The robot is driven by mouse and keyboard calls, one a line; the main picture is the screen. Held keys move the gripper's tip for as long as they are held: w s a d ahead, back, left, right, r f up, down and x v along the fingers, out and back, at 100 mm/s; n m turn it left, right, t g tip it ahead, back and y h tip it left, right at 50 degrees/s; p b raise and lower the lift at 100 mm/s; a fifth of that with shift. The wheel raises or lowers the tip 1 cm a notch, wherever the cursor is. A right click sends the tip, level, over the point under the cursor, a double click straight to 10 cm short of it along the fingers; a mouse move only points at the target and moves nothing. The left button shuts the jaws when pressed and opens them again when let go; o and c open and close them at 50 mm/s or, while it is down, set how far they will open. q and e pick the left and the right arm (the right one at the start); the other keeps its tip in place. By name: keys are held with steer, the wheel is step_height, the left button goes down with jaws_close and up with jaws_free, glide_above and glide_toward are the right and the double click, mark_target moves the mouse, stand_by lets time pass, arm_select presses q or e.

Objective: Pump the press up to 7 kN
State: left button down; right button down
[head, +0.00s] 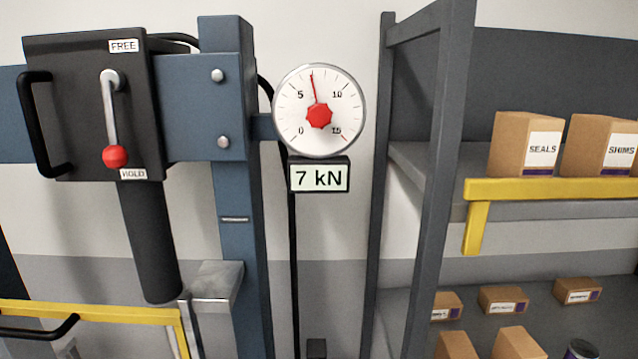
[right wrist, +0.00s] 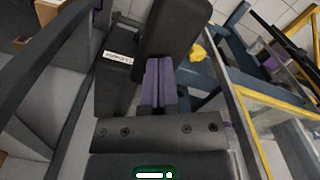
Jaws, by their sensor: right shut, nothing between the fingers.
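The press (head: 235,200) is a blue frame with a black valve box (head: 65,110) at the upper left. Its lever (head: 112,115) has a red knob and points down at the HOLD label. A round gauge (head: 320,85) has its red needle between 5 and 10, nearer 5. The display (head: 318,177) under it reads 7 kN. In the right wrist view my right gripper (right wrist: 160,75) shows purple finger pads pressed together with nothing between them. My left gripper is in neither view. No pump handle can be clearly made out.
A grey shelf rack (head: 425,130) stands at the right with boxes marked SEALS (head: 520,145) and SHIMS (head: 600,145) and smaller boxes below. A yellow rail (head: 550,189) edges the upper shelf. Another yellow bar (head: 90,312) crosses the lower left.

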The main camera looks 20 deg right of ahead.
step_height(320, 180, up, 12)
steer(key=p, duration=1)
steer(key=shift+f, duration=0.2)
